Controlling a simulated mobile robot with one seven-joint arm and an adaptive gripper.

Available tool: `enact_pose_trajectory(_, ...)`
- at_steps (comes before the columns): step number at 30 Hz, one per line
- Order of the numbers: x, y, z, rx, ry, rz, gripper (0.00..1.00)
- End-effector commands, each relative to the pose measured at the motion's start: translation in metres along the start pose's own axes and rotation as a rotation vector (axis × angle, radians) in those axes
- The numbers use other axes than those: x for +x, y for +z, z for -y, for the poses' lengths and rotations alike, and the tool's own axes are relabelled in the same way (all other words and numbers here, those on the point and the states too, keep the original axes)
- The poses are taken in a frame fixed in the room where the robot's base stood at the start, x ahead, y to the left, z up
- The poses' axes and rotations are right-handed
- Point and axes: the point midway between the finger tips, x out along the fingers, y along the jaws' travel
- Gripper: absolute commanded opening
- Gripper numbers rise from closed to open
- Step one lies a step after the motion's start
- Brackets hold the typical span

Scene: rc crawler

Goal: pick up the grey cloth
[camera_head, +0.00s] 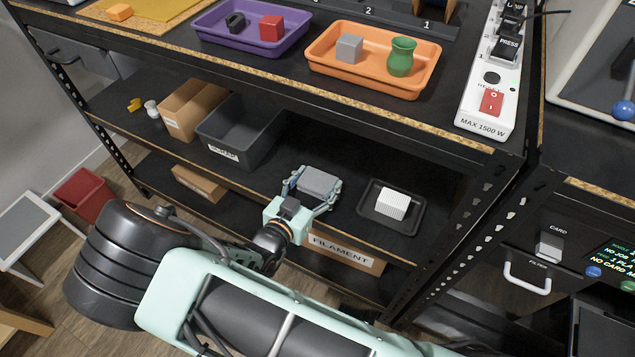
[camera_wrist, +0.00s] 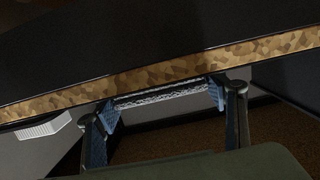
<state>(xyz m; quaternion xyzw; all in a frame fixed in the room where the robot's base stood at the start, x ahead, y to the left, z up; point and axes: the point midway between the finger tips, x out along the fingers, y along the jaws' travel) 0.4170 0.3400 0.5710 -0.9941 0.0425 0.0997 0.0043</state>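The grey cloth (camera_head: 319,181) is a folded, block-like bundle at the lower shelf, right of the dark grey bin. My gripper (camera_head: 314,187) reaches in from the front with its fingers spread wide, one on each side of the cloth. In the wrist view the cloth (camera_wrist: 160,97) shows as a pale, fuzzy strip between the blue finger pads of my gripper (camera_wrist: 163,103). The pads are at or very near its two ends. I cannot tell whether they press on it. Its underside is hidden, so I cannot tell whether it rests on the shelf.
A black tray (camera_head: 409,217) with a white ribbed block (camera_head: 392,204) stands right of the cloth. A dark grey bin (camera_head: 238,133) stands left. The upper shelf's edge (camera_head: 300,90) overhangs, carrying a purple tray (camera_head: 225,40) and an orange tray (camera_head: 340,79). A filament box (camera_head: 345,252) lies below.

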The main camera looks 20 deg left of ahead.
Motion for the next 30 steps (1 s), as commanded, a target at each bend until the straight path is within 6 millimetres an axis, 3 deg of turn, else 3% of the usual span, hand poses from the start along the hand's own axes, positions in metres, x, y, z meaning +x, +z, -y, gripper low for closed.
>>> enact_pose_trajectory(4,0.0,0.0,0.0,0.0,0.0,0.0,0.41)
enact_pose_trajectory(14,-0.001,-0.006,0.0,0.0,0.001,0.0,0.41)
enact_pose_trajectory(21,-0.008,-0.037,-0.001,0.003,0.0,0.001,0.41)
enact_pose_trajectory(30,-0.056,-0.088,-0.036,0.0,-0.001,0.002,0.41)
